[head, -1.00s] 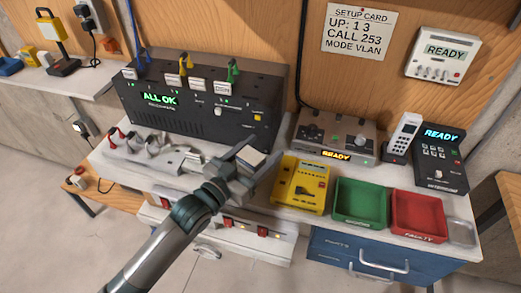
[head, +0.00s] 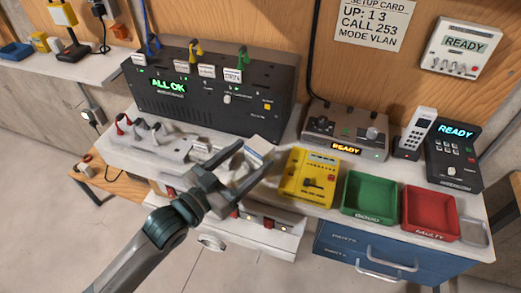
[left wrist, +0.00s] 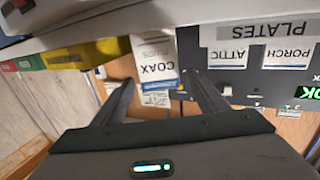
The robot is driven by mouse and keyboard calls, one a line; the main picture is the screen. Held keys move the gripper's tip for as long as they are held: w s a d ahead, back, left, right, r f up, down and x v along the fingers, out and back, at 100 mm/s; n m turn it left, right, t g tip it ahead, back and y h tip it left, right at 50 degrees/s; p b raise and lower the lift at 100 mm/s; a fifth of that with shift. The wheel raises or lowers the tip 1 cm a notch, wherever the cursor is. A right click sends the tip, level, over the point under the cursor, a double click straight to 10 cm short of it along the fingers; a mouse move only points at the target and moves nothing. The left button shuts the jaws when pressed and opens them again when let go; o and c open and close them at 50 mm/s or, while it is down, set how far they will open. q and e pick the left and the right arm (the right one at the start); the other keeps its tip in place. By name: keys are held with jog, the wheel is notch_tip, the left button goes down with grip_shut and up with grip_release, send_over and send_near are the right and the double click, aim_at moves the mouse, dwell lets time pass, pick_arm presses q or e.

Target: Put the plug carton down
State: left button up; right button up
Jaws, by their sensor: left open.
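The plug carton (head: 261,147), a small white box, stands on the white bench top between the black panel and the yellow tester. In the left wrist view the carton (left wrist: 155,62) shows its COAX PLUGS label, at and just beyond the fingertips. My left gripper (head: 258,154) is open, with one finger to each side of the carton's near end; gaps show beside it in the left wrist view (left wrist: 160,90). My right gripper is in neither view.
The yellow tester (head: 312,176) sits close to the right of the carton, then a green tray (head: 368,215) and a red tray (head: 430,232). The black panel (head: 215,95) stands behind. A rack of grey and red-tipped parts (head: 150,138) lies to the left.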

aim_at(253, 154)
pick_arm(q)
jog(key=shift+b+v, duration=0.35)
jog(key=shift+v, duration=1.65)
